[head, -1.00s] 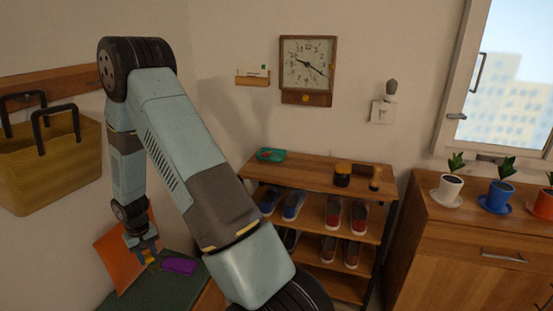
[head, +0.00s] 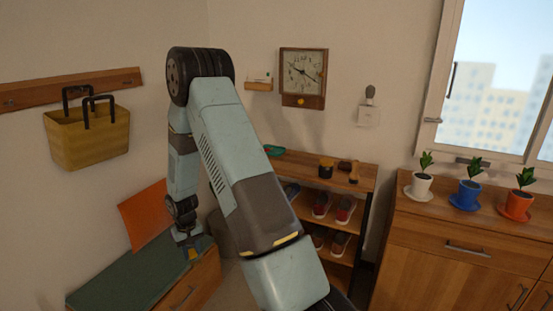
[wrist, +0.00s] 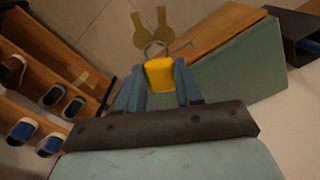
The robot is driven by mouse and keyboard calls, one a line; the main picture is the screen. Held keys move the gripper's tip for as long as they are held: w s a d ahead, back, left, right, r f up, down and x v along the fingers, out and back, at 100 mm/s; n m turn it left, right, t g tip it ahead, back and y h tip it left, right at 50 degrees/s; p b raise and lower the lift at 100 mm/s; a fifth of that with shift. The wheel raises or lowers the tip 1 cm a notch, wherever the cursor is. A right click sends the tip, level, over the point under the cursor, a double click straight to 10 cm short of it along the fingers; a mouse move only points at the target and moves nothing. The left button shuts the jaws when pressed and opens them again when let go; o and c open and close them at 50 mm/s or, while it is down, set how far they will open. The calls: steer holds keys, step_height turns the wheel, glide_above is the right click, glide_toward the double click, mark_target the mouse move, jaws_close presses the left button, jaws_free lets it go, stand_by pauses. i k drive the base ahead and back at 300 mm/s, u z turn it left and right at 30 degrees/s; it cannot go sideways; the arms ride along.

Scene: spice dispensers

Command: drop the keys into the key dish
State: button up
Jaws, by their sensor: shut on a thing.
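My gripper (wrist: 160,82) is shut on the yellow fob (wrist: 160,73) of the keys. A metal ring and brass-coloured keys (wrist: 152,30) stick out beyond the fingertips. In the head view my gripper (head: 190,253) is low at the left, over or beside the right end of the bench; its exact height is hard to tell. A green dish (head: 274,150), apparently the key dish, sits at the left end of the shoe rack's top. My arm partly covers it, and its inside is hidden. It is well away from my gripper.
The shoe rack (head: 330,170) holds several shoes, with a dark jar (head: 326,168) and a brush on top. The bench (head: 130,270) has a green top; an orange cushion (head: 145,215) leans by the wall. A cabinet (head: 460,235) with potted plants stands right.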

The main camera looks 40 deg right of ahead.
mark_target(272, 151)
steer(key=z, duration=0.05)
steer(key=k, duration=0.55)
steer(key=u, duration=1.95)
steer(key=i, duration=0.1)
steer(key=z, duration=3)
steer(key=i, duration=1)
steer(key=u, duration=0.2)
